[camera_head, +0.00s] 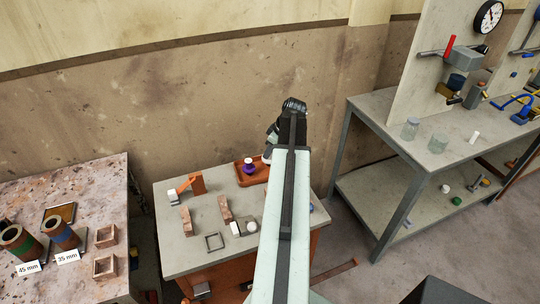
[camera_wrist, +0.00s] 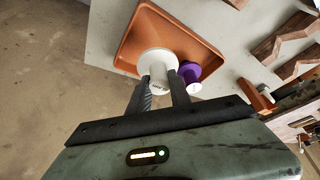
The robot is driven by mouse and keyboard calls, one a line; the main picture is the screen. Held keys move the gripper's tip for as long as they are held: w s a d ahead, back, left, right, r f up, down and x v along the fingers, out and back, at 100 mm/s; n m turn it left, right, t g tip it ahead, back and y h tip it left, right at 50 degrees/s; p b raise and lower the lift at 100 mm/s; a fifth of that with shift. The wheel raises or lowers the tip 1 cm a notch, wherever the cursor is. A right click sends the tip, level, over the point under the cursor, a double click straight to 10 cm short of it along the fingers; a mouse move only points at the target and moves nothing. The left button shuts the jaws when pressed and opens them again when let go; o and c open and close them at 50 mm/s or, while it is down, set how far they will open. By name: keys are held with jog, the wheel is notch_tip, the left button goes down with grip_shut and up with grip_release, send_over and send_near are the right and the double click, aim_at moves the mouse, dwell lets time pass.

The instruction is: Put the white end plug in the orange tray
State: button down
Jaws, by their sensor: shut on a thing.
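The white end plug (camera_wrist: 158,62) is between the two fingertips of my gripper (camera_wrist: 160,82) in the wrist view, and the gripper is shut on it. Its round flange faces away from my palm. Behind it in that view is the orange tray (camera_wrist: 137,30), a shallow square tray with raised walls. In the head view the tray (camera_head: 262,179) sits at the back right of the middle table, partly hidden by my arm. My gripper (camera_head: 270,150) is mostly hidden there, close above the tray's right side. The gap between plug and tray floor cannot be told.
A purple plug with a white end (camera_head: 249,168) appears to stand in the tray, close beside the held plug in the wrist view (camera_wrist: 188,73). Wooden blocks (camera_head: 225,208), an orange bracket (camera_head: 196,184) and small white pieces (camera_head: 252,227) occupy the table's front and left.

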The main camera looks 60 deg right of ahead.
aim_at(270, 157)
jog(key=shift+w+d, duration=0.1)
jog(key=shift+d, duration=0.3)
notch_tip(270, 157, down, 4)
jog(key=b, duration=0.4)
jog(key=shift+d, duration=0.1)
jog(key=shift+w+a+r, duration=0.1)
jog(key=shift+a+r, duration=0.1)
jog(key=shift+f, duration=0.2)
jog(key=c, duration=1.2)
grip_release()
jog(key=shift+r, duration=0.1)
